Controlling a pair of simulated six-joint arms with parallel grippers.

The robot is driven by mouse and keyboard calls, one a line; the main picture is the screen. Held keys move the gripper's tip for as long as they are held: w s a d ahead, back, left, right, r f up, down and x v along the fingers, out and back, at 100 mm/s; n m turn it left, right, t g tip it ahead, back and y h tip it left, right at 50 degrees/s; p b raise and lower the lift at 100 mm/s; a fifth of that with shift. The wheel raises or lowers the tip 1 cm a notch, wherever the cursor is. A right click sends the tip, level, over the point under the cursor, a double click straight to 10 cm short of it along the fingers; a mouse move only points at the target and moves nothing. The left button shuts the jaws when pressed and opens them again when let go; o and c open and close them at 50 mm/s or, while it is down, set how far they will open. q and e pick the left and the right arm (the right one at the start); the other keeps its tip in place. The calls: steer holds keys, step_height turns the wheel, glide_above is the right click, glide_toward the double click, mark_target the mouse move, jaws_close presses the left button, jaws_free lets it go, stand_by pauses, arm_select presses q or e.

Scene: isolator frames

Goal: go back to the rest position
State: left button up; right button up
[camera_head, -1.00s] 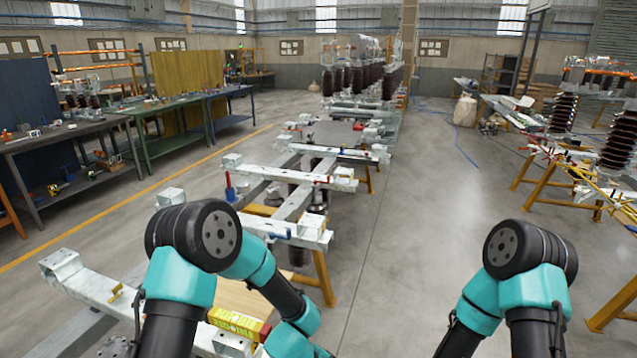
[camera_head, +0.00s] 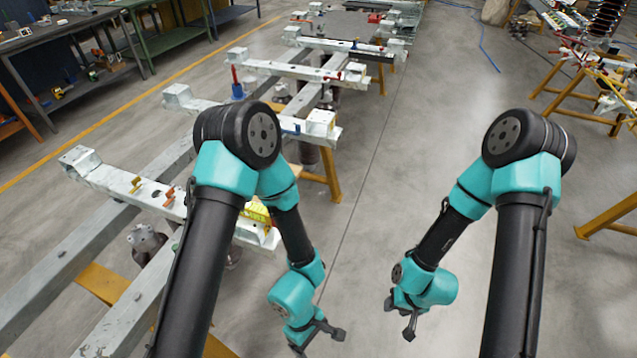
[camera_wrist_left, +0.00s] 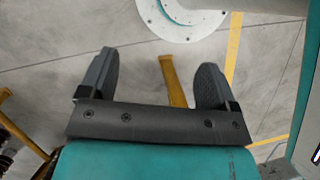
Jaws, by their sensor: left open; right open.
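My left gripper (camera_head: 318,341) is low in the head view, just right of the steel frame's near end. In the left wrist view its two fingers (camera_wrist_left: 152,80) stand wide apart with nothing between them. Grey floor and a yellow leg show beyond them. My right gripper (camera_head: 400,322) hangs over the bare floor to the right of the left one. It is small in the head view, and I see nothing held in it. Both of my arms are bent, with the forearms pointing down.
The long steel isolator frame (camera_head: 120,192) on yellow legs (camera_head: 328,176) runs along the left, close to my left arm. A yellow and red level lies on it. Workbenches (camera_head: 68,55) stand far left, yellow trestles (camera_head: 558,95) far right. The middle floor is clear.

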arm_select(q)
steer(key=w+a+f+m+t, duration=0.1)
steer(key=w+a+m, duration=0.3)
steer(key=a, duration=0.6)
steer(key=w+a+f+m+t, duration=0.2)
steer(key=w+a+m+t, duration=0.1)
steer(key=a, duration=0.8)
steer(key=shift+w+a+m+h, duration=0.2)
steer(key=shift+w+m+h, duration=0.2)
steer(key=shift+w+m, duration=0.45)
